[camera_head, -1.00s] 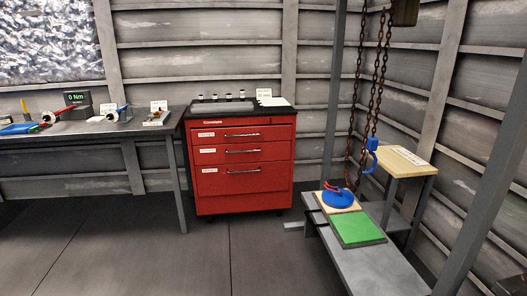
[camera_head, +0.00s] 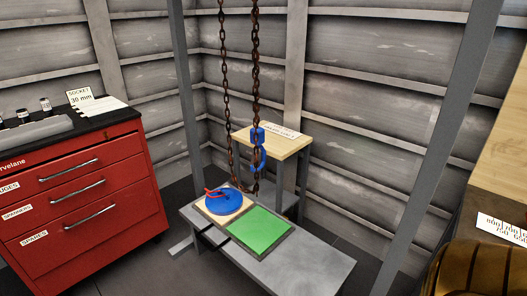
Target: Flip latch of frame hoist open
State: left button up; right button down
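The frame hoist has rusty chains (camera_head: 226,75) that hang from above the top of the view. A blue hook (camera_head: 259,150) hangs on the right-hand chain, at about the height of a small wooden-topped stand. The latch on the hook is too small to tell whether it is open or shut. Below it on a grey bench (camera_head: 305,273) are a blue round part (camera_head: 223,203) with a red piece on a light board, and a green pad (camera_head: 258,230). Neither of my grippers is in view.
A red tool cabinet (camera_head: 85,195) stands at the left with sockets on its black top. The wooden-topped stand (camera_head: 275,141) is behind the hook. Grey posts (camera_head: 437,150) rise on both sides. A wooden surface and a dark gold object (camera_head: 478,270) are at the right edge.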

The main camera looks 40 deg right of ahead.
aim_at(250, 153)
jog(key=i+l+z, duration=0.15)
jog(key=i+z, duration=1)
jog(key=i, duration=0.25)
